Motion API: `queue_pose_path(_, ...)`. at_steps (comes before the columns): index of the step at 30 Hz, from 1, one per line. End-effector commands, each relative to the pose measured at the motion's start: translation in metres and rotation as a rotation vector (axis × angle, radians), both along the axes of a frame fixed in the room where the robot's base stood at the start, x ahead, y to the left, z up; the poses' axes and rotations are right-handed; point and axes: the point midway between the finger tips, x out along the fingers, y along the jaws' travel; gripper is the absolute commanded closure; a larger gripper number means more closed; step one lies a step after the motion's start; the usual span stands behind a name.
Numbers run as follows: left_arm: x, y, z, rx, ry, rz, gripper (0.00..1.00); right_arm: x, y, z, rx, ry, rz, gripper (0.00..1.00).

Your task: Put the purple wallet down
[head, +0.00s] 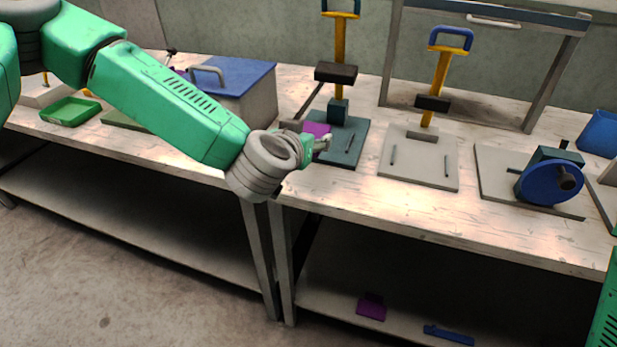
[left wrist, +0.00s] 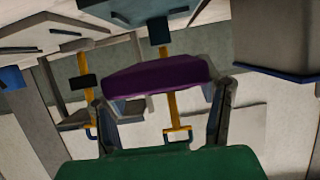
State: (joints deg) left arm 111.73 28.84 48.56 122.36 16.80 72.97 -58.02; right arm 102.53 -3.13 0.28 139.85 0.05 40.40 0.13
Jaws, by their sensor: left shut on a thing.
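My left gripper (head: 322,143) is shut on the purple wallet (head: 317,128), at the front left of a teal-based press (head: 345,150) with a yellow lever. In the head view the gripper partly hides the wallet. The left wrist view, which is upside down, shows the purple wallet (left wrist: 158,76) spanning between the two dark fingers of my left gripper (left wrist: 160,105). I cannot tell whether the wallet touches the press base. My right gripper is not in view.
A grey-based press (head: 420,165) and a blue-wheeled device (head: 550,183) stand to the right. A blue-lidded box (head: 235,75) and a green tray (head: 70,111) are left. Another purple item (head: 371,307) and a blue item (head: 448,334) lie on the lower shelf. The table's front strip is clear.

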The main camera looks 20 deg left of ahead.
Motion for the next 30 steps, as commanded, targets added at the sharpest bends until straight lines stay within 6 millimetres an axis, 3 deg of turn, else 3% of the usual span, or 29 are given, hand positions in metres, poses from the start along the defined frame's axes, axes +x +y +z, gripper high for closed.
queue_pose_path(9,-0.001,0.0,-0.05,0.0,0.004,0.001,0.76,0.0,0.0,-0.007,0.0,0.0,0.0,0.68)
queue_pose_path(19,-0.001,0.0,-0.089,0.0,0.004,0.0,0.76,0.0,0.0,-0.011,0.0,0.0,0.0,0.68)
queue_pose_path(22,-0.001,-0.001,-0.094,0.001,0.001,-0.001,0.76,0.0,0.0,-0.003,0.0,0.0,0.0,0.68)
queue_pose_path(30,-0.001,0.0,-0.096,0.0,-0.001,-0.001,0.76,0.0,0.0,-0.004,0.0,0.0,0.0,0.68)
